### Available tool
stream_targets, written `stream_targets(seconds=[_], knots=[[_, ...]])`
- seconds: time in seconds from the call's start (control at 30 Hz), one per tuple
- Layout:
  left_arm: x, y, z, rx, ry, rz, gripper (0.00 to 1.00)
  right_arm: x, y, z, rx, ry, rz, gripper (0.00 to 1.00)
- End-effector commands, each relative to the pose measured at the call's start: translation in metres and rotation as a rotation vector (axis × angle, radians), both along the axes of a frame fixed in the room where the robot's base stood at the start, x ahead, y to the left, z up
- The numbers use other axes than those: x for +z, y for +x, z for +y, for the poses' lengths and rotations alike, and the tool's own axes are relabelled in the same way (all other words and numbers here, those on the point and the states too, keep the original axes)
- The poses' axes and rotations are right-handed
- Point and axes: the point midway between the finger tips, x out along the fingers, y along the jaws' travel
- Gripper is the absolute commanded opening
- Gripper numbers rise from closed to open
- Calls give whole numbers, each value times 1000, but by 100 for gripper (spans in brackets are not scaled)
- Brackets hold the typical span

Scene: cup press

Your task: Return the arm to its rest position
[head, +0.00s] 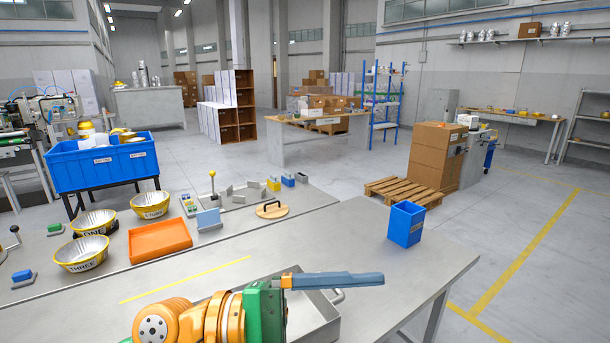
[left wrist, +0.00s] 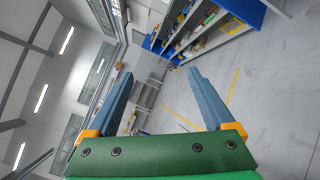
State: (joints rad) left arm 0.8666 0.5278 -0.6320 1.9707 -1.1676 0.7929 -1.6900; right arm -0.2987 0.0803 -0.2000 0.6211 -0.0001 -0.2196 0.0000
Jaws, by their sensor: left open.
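My left arm comes in at the bottom of the head view, with orange joints and a green gripper body. Its left gripper (head: 378,279) has blue-grey fingers pointing right, above a metal tray (head: 312,325) on the near table. In the left wrist view the two fingers of the left gripper (left wrist: 160,74) stand apart with nothing between them. The wrist camera sees the hall tilted, with floor, shelving and ceiling lamps. My right gripper is in neither view.
A blue bin (head: 406,224) stands near the table's right end. An orange tray (head: 160,241), a round wooden lid (head: 272,210) and metal bowls with yellow labels, such as one marked THREE (head: 82,254), stand to the left and back. The table (head: 370,250) between gripper and blue bin is bare.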

Motion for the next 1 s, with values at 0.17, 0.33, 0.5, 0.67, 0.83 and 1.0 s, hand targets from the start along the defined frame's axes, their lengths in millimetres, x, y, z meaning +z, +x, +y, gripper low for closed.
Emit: stream_targets(seconds=[0.17, 0.33, 0.5, 0.67, 0.83, 1.0], knots=[[38, 76, 90, 43, -1020, 1225, 87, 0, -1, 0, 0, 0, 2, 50], [-102, 119, 189, 89, -1885, 2048, 87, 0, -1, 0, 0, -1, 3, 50], [-240, 67, 226, -154, 2020, -1817, 87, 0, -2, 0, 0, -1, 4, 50], [-314, -5, 232, -206, 1826, -1332, 87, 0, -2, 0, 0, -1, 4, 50], [-357, -84, 227, -266, 1674, -922, 87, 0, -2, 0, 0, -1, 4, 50], [-420, -106, 223, -314, 1623, -770, 87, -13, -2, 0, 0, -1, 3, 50]])
